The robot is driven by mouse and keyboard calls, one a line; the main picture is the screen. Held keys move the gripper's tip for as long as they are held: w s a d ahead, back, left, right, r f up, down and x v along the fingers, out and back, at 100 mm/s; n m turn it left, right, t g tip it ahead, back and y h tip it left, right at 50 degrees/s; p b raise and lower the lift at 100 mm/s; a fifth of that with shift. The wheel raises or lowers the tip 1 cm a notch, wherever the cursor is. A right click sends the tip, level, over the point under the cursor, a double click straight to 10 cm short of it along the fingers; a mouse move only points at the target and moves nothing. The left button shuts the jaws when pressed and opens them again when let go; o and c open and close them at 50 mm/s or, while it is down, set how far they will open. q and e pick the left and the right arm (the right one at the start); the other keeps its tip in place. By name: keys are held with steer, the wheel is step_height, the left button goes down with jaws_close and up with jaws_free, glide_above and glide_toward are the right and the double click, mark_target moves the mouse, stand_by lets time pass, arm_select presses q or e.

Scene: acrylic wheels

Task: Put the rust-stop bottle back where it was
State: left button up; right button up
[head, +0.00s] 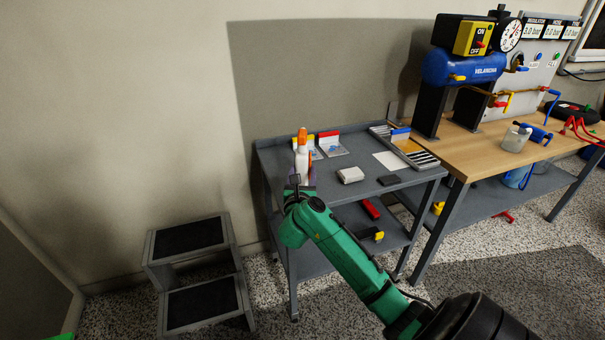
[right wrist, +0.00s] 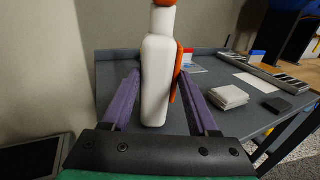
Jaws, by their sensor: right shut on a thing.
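The rust-stop bottle (head: 302,158) is white with an orange top and stands upright at the left end of the grey cart (head: 270,160). In the right wrist view the bottle (right wrist: 157,80) is between the two purple fingers, with an orange part along its right side. My right gripper (head: 301,180) is shut on the bottle's body. The bottle's base is hidden in the head view, and I cannot tell whether it touches the cart top. My left gripper is not in view.
A wooden workbench (head: 480,150) with a blue compressor (head: 465,69) stands right. A step stool (head: 190,240) stands left.

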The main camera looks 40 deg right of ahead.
steer(key=o, duration=0.8)
steer(key=shift+c, duration=0.2)
steer(key=v, duration=1.2)
steer(key=w+a+f+n+t+y, duration=0.25)
steer(key=f+n+y, duration=0.2)
steer(key=n, duration=0.85)
steer(key=w+a+f+n+t+y, duration=0.1)
steer(key=a+f+n+t+y, duration=0.4)
steer(key=n, duration=0.8)
steer(key=s+a+f+n+g+y, duration=0.1)
steer(key=s+f+n+g, duration=0.15)
steer(key=f, duration=0.45)
steer(key=s+a+f+n+g+y, duration=0.1)
steer(key=f+n+g, duration=0.1)
steer(key=f+n, duration=0.35)
steer(key=s+f+n+g+y, duration=0.1)
steer(key=s+f+g, duration=0.1)
steer(key=f, duration=0.7)
steer(key=s+f+n+g, duration=0.6)
steer(key=s+f+g, duration=0.1)
steer(key=s+f, duration=0.85)
steer(key=s+f+n+g, duration=0.3)
steer(key=s+f, duration=0.1)
steer(key=s, duration=0.5)
steer(key=s+d+f+n+g, duration=0.1)
steer(key=s+f+n+g, duration=0.2)
steer(key=s, duration=0.7)
steer(key=shift+d+f, duration=0.3)
steer(key=shift+f, duration=0.3)
